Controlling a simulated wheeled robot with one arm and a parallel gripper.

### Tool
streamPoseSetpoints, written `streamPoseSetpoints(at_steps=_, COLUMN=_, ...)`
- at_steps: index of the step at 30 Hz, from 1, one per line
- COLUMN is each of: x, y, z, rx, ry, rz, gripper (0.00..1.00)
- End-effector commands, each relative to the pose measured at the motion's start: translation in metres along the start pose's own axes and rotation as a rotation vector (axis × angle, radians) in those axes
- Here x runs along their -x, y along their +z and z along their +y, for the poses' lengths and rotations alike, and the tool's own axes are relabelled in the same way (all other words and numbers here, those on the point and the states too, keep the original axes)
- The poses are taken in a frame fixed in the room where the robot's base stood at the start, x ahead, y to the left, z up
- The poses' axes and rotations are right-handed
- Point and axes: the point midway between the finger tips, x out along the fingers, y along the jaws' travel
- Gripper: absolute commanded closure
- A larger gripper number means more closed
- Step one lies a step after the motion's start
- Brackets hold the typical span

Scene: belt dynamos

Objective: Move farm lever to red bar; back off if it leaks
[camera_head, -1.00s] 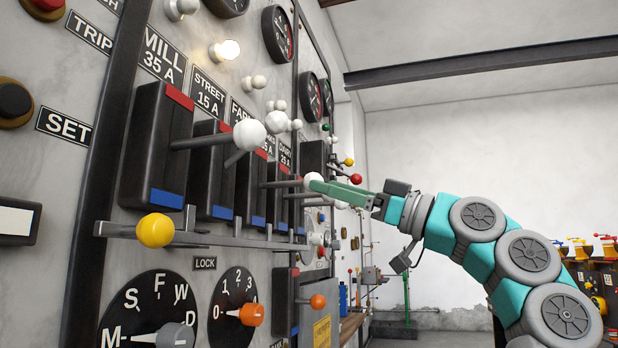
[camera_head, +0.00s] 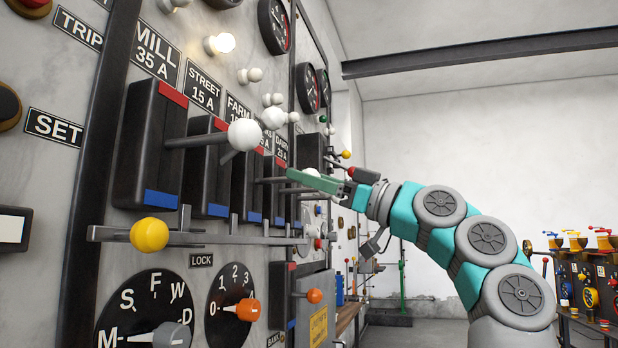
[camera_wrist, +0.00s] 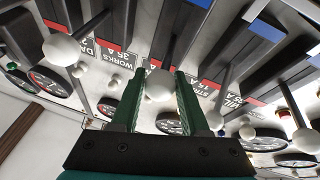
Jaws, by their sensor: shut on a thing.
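The farm lever (camera_head: 270,180) is a grey rod coming out of the third black switch box (camera_head: 245,190). It sits about midway between that box's red bar (camera_head: 259,150) on top and its blue bar (camera_head: 254,217) below. My gripper (camera_head: 291,174) has green fingers at the lever's end. In the wrist view its fingers (camera_wrist: 158,92) close around a white knob (camera_wrist: 160,84), between the WORKS and STREET labels. The fingers hide the knob in the head view. I see no sign of a leak.
The mill lever's white knob (camera_head: 244,134) and another white knob (camera_head: 273,118) stand out close left of and above my gripper. A horizontal rail with a yellow ball (camera_head: 149,235) runs below the switches. Open room lies to the right.

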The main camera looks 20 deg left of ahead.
Motion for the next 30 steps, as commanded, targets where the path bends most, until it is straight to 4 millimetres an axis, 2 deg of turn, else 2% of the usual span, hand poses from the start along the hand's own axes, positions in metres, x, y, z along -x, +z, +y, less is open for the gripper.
streamPoseSetpoints(at_steps=1, x=0.0000, y=0.0000, z=0.0000, rx=0.000, ry=0.000, rz=0.000, gripper=0.77)
streamPoseSetpoints(at_steps=7, x=0.0000, y=0.0000, z=0.0000, rx=0.000, ry=0.000, rz=0.000, gripper=1.00)
streamPoseSetpoints(at_steps=30, x=0.0000, y=0.0000, z=0.0000, rx=0.000, ry=0.000, rz=0.000, gripper=1.00)
